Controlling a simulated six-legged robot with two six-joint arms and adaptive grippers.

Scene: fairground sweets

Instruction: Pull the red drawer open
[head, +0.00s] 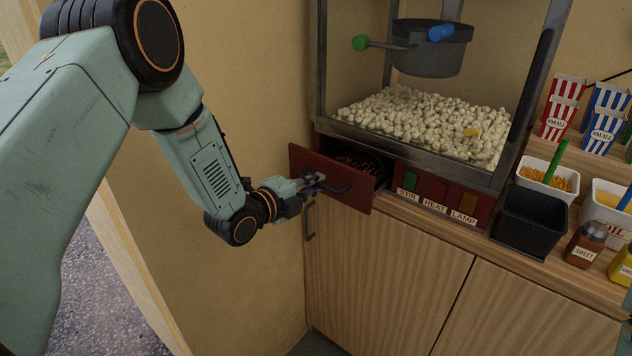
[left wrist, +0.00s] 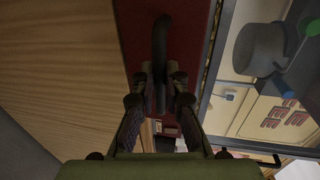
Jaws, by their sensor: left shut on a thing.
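The red drawer (head: 335,178) sits at the lower left of the popcorn machine and stands pulled out, with dark contents (head: 360,162) showing inside behind its front. A dark curved handle (head: 338,188) is on its front. My left gripper (head: 318,184) is at that handle, shut on it. In the left wrist view, the two fingers (left wrist: 160,85) of my left gripper close around the dark handle (left wrist: 161,45), with the red drawer front (left wrist: 137,35) behind. My right gripper is not in view.
The popcorn machine (head: 400,150) has a switch panel (head: 437,190) right of the drawer. A wooden cabinet (head: 385,260) with a dark handle (head: 309,222) is below. A black tub (head: 528,218), white tubs and bottles stand on the counter at right.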

